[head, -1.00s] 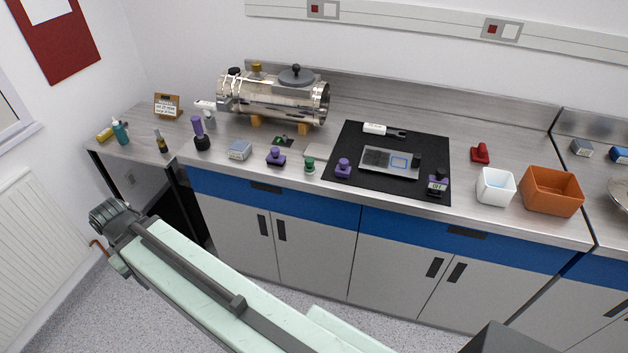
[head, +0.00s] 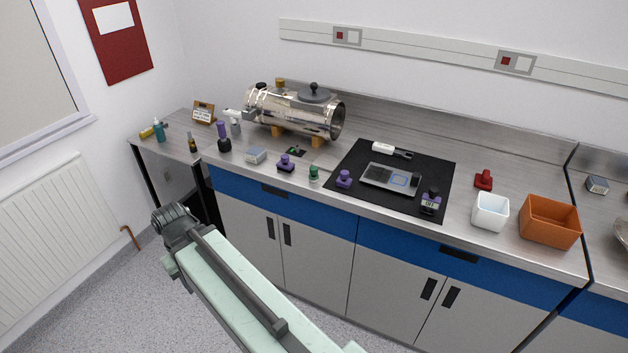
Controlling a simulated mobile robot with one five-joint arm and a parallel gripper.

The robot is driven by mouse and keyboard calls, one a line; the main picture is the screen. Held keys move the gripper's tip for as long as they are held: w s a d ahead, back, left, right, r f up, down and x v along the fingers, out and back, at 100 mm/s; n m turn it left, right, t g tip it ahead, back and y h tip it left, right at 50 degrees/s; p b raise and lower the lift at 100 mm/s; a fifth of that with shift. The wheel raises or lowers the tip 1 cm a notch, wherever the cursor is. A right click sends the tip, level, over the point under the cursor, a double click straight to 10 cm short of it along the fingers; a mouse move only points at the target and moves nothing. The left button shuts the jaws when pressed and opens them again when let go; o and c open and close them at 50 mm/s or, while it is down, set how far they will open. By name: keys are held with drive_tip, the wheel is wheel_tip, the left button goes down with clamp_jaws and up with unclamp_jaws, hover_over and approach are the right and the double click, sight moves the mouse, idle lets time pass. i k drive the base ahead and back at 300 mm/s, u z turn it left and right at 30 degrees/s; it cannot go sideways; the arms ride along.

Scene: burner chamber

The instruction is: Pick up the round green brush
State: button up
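The round green brush (head: 314,173) is a small dark green piece with a knob-like top. It stands upright near the front edge of the steel worktop (head: 400,212), just left of the black mat. My arm reaches up from the bottom of the head view, below and left of the brush, in front of the cabinets. The arm's visible end is a dark grey joint at the left. My gripper's fingers do not show. Nothing touches the brush.
Purple-topped pieces (head: 285,163) and (head: 344,179) flank the brush closely. The black mat (head: 440,165) holds a flat grey device (head: 391,178). A steel cylinder (head: 290,112) stands behind. A white tub (head: 490,212) and an orange bin (head: 549,222) stand at right.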

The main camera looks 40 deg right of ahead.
sight(313, 175)
drive_tip(key=z, duration=0.05)
drive_tip(key=i, duration=0.9)
drive_tip(key=u, duration=0.05)
